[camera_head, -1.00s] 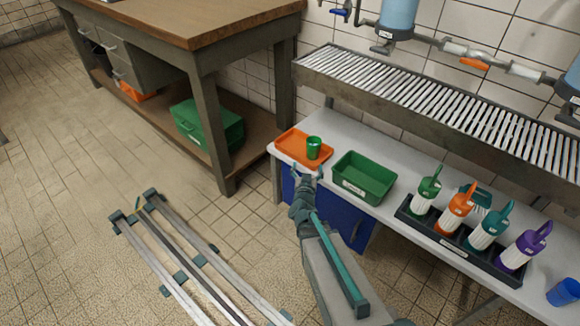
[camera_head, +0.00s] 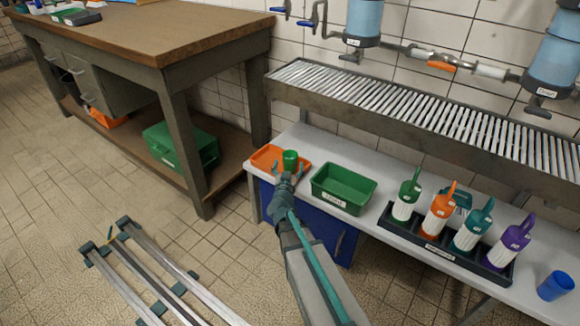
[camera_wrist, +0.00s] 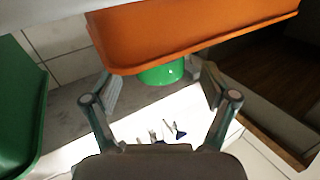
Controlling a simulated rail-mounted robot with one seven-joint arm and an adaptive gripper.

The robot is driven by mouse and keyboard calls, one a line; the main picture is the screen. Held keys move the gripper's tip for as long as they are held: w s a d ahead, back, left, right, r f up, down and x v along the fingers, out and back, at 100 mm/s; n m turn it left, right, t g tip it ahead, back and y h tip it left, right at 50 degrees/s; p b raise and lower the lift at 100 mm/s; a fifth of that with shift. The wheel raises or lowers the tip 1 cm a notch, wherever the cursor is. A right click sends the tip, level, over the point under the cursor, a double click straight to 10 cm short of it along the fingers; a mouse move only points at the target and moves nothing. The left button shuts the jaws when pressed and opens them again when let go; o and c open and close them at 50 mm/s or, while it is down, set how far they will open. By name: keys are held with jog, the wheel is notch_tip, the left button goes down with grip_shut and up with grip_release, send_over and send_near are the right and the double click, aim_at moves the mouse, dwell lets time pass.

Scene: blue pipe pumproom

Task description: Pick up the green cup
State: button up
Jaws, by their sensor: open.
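The green cup (camera_head: 290,161) stands upright at the right side of the orange tray (camera_head: 265,154), on the grey counter. My gripper (camera_head: 288,168) is open and empty at the tray's near edge, just in front of the cup. The wrist view looks upside down. There the tray (camera_wrist: 200,30) fills the top, and part of the cup (camera_wrist: 162,73) shows past its edge, between the spread fingers of my gripper (camera_wrist: 160,82). The rest of the cup is hidden behind the tray wall. I see no contact with the cup.
A green bin (camera_head: 343,187) stands right of the tray; its side also shows in the wrist view (camera_wrist: 20,110). A black rack (camera_head: 447,247) of bottles and a blue cup (camera_head: 555,286) are further right. A metal grating (camera_head: 420,105) overhangs the counter's back.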

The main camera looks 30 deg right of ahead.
aim_at(289, 163)
jog(key=b+x, duration=0.1)
jog(key=x, duration=0.2)
jog(key=shift+w+d, duration=0.25)
jog(key=shift+w, duration=0.05)
jog(key=shift+r, duration=0.1)
jog(key=c, duration=1.3)
